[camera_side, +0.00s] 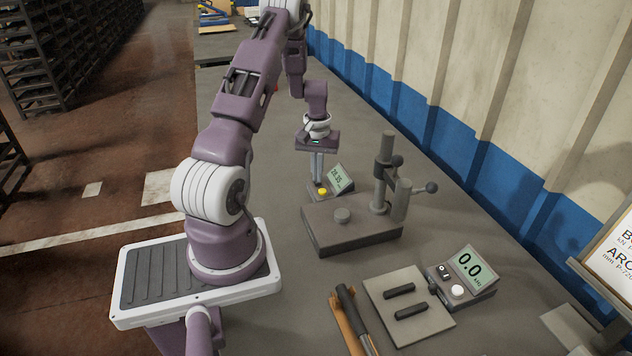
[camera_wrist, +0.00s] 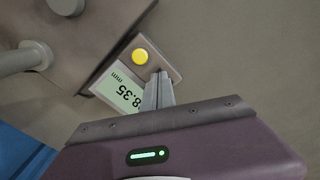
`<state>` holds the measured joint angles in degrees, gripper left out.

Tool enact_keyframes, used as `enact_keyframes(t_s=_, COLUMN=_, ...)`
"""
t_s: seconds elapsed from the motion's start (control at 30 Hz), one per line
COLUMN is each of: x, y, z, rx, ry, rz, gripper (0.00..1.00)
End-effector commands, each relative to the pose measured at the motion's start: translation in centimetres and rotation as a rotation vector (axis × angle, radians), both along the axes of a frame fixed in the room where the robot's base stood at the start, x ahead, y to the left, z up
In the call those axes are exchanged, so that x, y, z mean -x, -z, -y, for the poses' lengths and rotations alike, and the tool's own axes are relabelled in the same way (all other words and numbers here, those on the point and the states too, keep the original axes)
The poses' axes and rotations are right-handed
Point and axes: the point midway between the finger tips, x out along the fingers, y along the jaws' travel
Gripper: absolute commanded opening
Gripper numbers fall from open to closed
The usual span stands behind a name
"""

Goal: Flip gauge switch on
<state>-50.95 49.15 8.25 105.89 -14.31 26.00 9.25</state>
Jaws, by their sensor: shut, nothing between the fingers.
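A small grey gauge with a yellow button (camera_side: 323,191) and a display (camera_side: 341,178) stands behind the block stand. In the wrist view its display (camera_wrist: 118,92) shows digits ending in 8.35 mm, upside down and partly hidden, and the yellow button (camera_wrist: 140,56) is clear. My gripper (camera_side: 318,181) is shut and empty, pointing down at this gauge. In the wrist view my fingertips (camera_wrist: 160,77) lie over the gauge's face beside the button, hiding the part beneath. I cannot tell whether they touch it. A second gauge (camera_side: 463,280) at front right reads 0.0, with a dark switch (camera_side: 444,272) and white knob.
The grey block stand (camera_side: 350,232) with its post and lever (camera_side: 387,165) is close to my gripper. A plate (camera_side: 408,310) with two dark bars and a handled tool (camera_side: 352,315) lie in front. Bare table surrounds the gauge's far side.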

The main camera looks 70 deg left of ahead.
Motion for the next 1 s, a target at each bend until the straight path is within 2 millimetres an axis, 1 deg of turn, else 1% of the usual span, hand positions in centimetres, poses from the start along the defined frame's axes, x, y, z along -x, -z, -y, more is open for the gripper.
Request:
enact_keyframes(t_s=0.1, x=-0.1, y=-1.3, z=-0.1, rx=-0.003, ry=0.001, rz=0.001, gripper=0.00)
enact_keyframes(t_s=0.5, x=-0.1, y=-5.5, z=-0.1, rx=-0.003, ry=0.000, rz=0.002, gripper=0.00)
enact_keyframes(t_s=0.6, x=-0.1, y=-6.2, z=0.0, rx=-0.003, ry=0.001, rz=0.001, gripper=0.00)
enact_keyframes(t_s=0.7, x=0.0, y=-6.6, z=0.0, rx=-0.002, ry=0.001, rz=0.001, gripper=0.00)
enact_keyframes(t_s=1.0, x=0.0, y=-6.5, z=0.0, rx=-0.001, ry=0.001, rz=0.000, gripper=0.00)
